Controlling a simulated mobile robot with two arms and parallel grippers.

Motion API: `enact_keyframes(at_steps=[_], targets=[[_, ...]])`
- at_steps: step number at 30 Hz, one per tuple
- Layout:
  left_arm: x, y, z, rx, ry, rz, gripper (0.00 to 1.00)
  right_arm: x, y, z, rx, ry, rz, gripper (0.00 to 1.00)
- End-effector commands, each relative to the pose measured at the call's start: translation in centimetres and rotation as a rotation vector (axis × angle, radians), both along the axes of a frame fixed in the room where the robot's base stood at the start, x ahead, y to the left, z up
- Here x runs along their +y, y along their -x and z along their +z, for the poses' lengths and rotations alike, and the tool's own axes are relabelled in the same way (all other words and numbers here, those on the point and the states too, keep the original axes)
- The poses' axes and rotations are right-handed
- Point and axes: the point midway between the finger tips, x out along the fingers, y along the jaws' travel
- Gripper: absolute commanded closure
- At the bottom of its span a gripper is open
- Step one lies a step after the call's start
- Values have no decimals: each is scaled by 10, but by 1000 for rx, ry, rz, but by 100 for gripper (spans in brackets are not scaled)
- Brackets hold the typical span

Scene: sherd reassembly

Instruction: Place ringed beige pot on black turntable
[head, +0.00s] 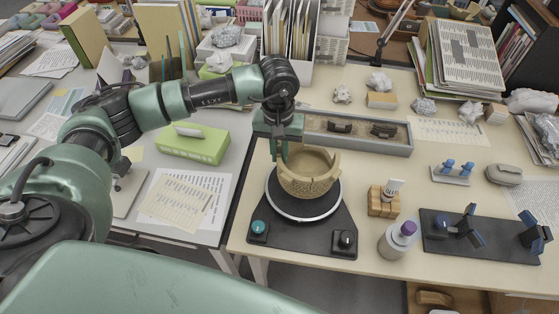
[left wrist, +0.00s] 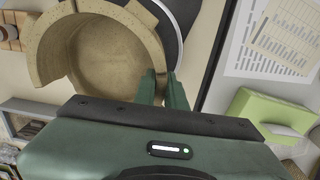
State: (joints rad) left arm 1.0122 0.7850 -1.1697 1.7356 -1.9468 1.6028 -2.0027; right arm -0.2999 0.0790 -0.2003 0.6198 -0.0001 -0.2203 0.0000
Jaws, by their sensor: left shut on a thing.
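The ringed beige pot (head: 308,178) is upright and open at the top, with an uneven, stepped rim. It is at the black turntable (head: 300,238), over its round plate; I cannot tell whether its base touches the plate. My left gripper (head: 280,152) is shut on the pot's wall at its left rear side. In the left wrist view the fingers (left wrist: 163,88) are close together at the rim of the pot (left wrist: 95,55), and part of the turntable's dark plate (left wrist: 178,22) shows beside it. My right gripper is not in view.
A grey tray (head: 402,150) with dark sherds lies behind the turntable. Wooden blocks (head: 382,205), a purple-capped bottle (head: 398,238) and a black clamp stand (head: 480,258) are to the right. A green tissue box (head: 192,147) is on the left table.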

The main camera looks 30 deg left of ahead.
Motion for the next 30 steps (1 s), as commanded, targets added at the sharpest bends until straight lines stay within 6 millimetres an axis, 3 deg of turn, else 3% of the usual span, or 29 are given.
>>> enact_keyframes(at_steps=[9, 22, 23, 24, 30], targets=[[-1, 0, -35, 0, 2, 0, 100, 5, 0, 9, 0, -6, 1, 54], [-1, -1, -42, -3, 2, -1, 100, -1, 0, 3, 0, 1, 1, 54], [0, 1, -43, 2, -1, -1, 80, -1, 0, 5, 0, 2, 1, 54], [0, 1, -43, 2, -1, -1, 69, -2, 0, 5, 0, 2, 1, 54], [0, 1, -43, 2, -1, -1, 67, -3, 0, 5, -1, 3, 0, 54]])
